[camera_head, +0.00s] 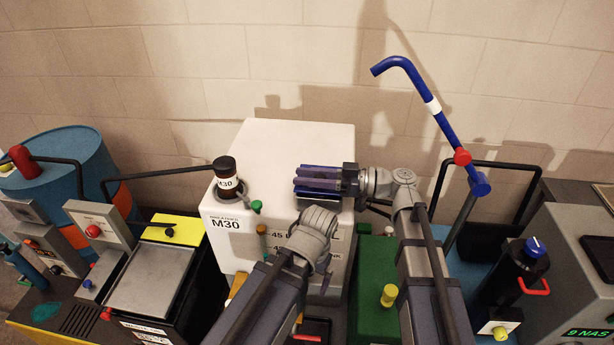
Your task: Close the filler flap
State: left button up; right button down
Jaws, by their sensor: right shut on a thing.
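The white tank (290,150) marked M30 stands in the middle. My right gripper (310,182) lies level over the tank top, pointing left, apart from that container. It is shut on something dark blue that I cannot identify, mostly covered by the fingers. My left arm's grey wrist (312,232) is in front of the tank; its fingers are not clearly visible.
A blue pipe (435,110) with a white band and a red knob rises at right. A black rod (165,174) runs left of the tank. A grey-topped bench (150,280) is at left, a grey cabinet (570,270) at right.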

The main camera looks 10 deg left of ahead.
jog(key=c, duration=0.6)
grip_release()
jog(key=shift+o, duration=0.2)
jog(key=shift+d, duration=3.95)
